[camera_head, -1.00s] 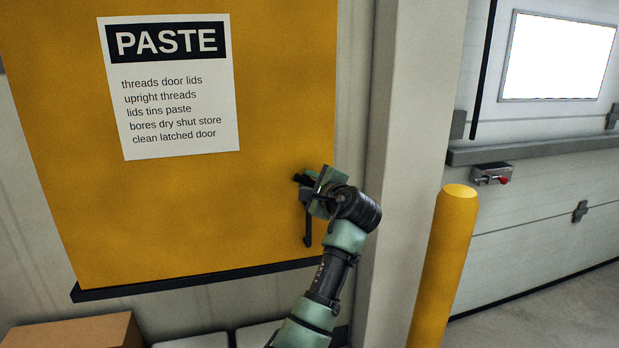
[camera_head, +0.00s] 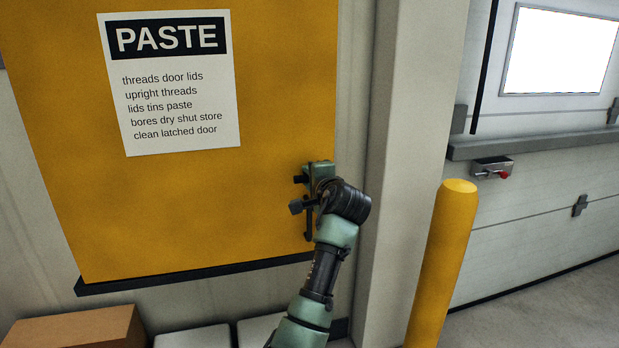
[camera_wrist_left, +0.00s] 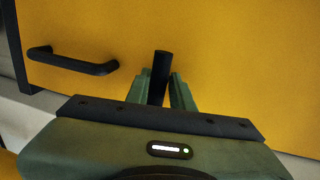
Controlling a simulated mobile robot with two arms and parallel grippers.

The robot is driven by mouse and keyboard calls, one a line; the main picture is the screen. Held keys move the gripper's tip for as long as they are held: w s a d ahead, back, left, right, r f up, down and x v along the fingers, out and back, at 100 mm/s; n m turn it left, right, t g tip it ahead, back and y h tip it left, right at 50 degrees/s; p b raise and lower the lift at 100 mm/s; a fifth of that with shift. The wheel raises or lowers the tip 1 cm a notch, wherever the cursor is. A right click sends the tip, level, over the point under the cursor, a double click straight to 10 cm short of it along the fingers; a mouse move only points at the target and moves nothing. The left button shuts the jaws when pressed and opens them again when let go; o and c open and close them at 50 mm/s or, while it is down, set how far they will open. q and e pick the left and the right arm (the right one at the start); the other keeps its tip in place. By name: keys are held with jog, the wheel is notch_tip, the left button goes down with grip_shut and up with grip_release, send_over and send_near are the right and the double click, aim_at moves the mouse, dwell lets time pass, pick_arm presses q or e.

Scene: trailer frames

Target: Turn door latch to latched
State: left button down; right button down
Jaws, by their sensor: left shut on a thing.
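The yellow door (camera_head: 200,215) fills the left of the head view, with a black vertical pull handle (camera_head: 309,228) near its right edge. That handle also shows at the left of the wrist view (camera_wrist_left: 72,62). The small black latch lever (camera_wrist_left: 158,80) stands between my left gripper's green fingers in the wrist view. Its dark end (camera_head: 299,179) points left in the head view, just above the pull handle. My left gripper (camera_head: 314,177) is shut on the lever. The lever's pivot is hidden by the gripper. My right gripper is out of view.
A white PASTE sign (camera_head: 170,85) is on the door. A pale post (camera_head: 405,150) stands right of it, then a yellow bollard (camera_head: 446,260). A cardboard box (camera_head: 75,328) and pale lids sit below the door. Open floor (camera_head: 540,310) shows at the lower right.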

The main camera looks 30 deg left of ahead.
pick_arm(q)
jog(key=shift+f, duration=0.15)
jog(key=c, duration=1.2)
grip_release()
jog(key=shift+c, duration=0.2)
jog(key=shift+s+d, duration=0.1)
jog(key=shift+s+d, duration=0.2)
jog(key=shift+d, duration=0.05)
jog(key=b+v, duration=0.2)
jog(key=v, duration=0.5)
